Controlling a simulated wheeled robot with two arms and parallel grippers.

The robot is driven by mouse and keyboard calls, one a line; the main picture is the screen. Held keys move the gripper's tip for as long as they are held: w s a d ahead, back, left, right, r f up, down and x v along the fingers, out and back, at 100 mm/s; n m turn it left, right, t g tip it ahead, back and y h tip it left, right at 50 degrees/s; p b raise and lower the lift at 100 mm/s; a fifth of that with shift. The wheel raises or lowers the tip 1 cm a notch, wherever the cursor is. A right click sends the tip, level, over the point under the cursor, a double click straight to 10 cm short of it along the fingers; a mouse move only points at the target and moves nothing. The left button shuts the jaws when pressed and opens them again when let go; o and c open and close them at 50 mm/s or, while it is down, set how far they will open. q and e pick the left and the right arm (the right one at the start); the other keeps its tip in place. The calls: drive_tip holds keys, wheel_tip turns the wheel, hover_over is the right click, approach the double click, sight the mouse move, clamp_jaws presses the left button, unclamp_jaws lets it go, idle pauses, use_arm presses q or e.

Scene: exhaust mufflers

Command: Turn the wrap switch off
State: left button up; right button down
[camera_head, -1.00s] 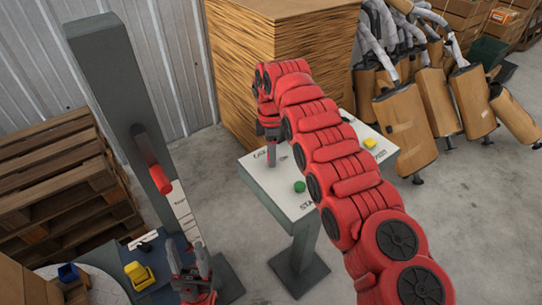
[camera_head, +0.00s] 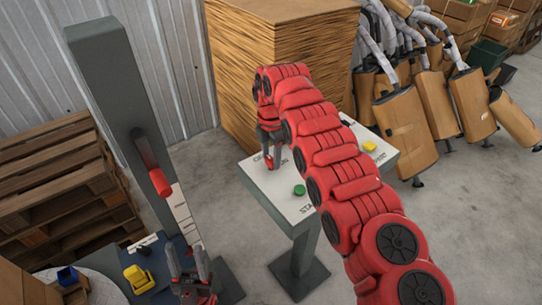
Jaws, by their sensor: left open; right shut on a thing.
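The control panel (camera_head: 301,206) has a pale top on a grey pedestal, with a green button (camera_head: 299,190), a yellow button (camera_head: 370,146) and partly covered lettering. My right gripper (camera_head: 273,166) points down at the panel's far left part, shut on the wrap switch, which its fingers hide. I cannot tell the switch's position. My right arm covers the panel's middle. My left gripper (camera_head: 188,277) is open and empty at the bottom, low beside the grey post.
A tall grey post (camera_head: 115,85) with a red-handled lever (camera_head: 159,183) stands left of the panel. Wooden pallets (camera_head: 60,185), a large wooden crate (camera_head: 235,75) and wrapped mufflers (camera_head: 405,130) stand behind. Bare concrete floor (camera_head: 440,225) lies at right.

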sight(270, 159)
drive_tip(key=shift+c, duration=1.4)
unclamp_jaws()
drive_tip(key=shift+r, duration=0.15)
drive_tip(key=shift+r, duration=0.35)
wheel_tip(270, 159, up, 6)
drive_tip(key=shift+a+f+p, duration=0.15)
drive_tip(key=shift+p, duration=0.85)
wheel_tip(270, 159, up, 11)
drive_tip(key=p, duration=1.1)
drive_tip(key=shift+d, duration=0.2)
drive_tip(key=shift+f, duration=0.25)
